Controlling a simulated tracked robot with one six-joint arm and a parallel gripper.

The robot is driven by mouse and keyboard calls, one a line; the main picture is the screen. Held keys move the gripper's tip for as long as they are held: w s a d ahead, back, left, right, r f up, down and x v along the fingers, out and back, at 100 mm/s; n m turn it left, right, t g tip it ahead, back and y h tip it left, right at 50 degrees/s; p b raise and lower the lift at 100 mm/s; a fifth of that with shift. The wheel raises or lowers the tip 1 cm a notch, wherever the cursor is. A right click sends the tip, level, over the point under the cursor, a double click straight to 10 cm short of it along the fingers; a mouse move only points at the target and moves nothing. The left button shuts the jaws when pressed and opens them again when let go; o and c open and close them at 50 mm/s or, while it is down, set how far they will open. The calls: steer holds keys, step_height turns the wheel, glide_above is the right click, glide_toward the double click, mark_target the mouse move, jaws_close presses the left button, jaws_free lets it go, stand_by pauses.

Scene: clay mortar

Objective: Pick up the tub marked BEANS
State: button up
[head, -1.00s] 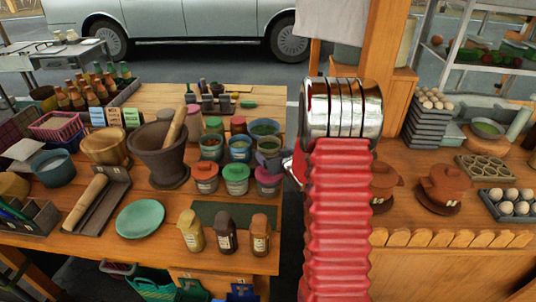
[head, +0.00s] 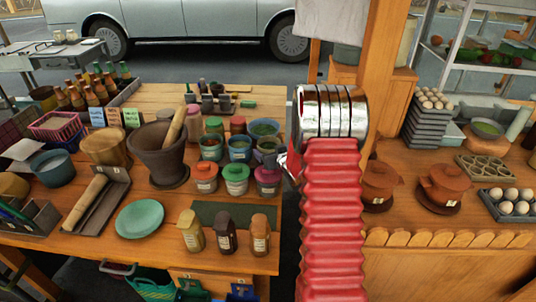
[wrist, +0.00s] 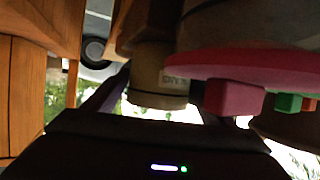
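Several small tubs stand in rows on the left table in the head view. I cannot read BEANS on any label. My gripper (head: 281,160) is at the right edge of this group, partly hidden by my arm. In the wrist view my gripper (wrist: 158,98) looks open, its dark fingers either side of a beige labelled tub (wrist: 160,85). Contact is unclear. A pink lid (wrist: 265,65) is close on the right.
A dark mat (head: 235,214) and several jars (head: 225,236) lie in front of the tubs. A mortar (head: 160,155) stands to their left. A wooden post (head: 380,75) and clay pots (head: 441,185) are right of my arm. A gap separates the two tables.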

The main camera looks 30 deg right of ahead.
steer(key=c, duration=1)
steer(key=shift+r, duration=0.1)
step_height(320, 180, up, 10)
stand_by(0.7)
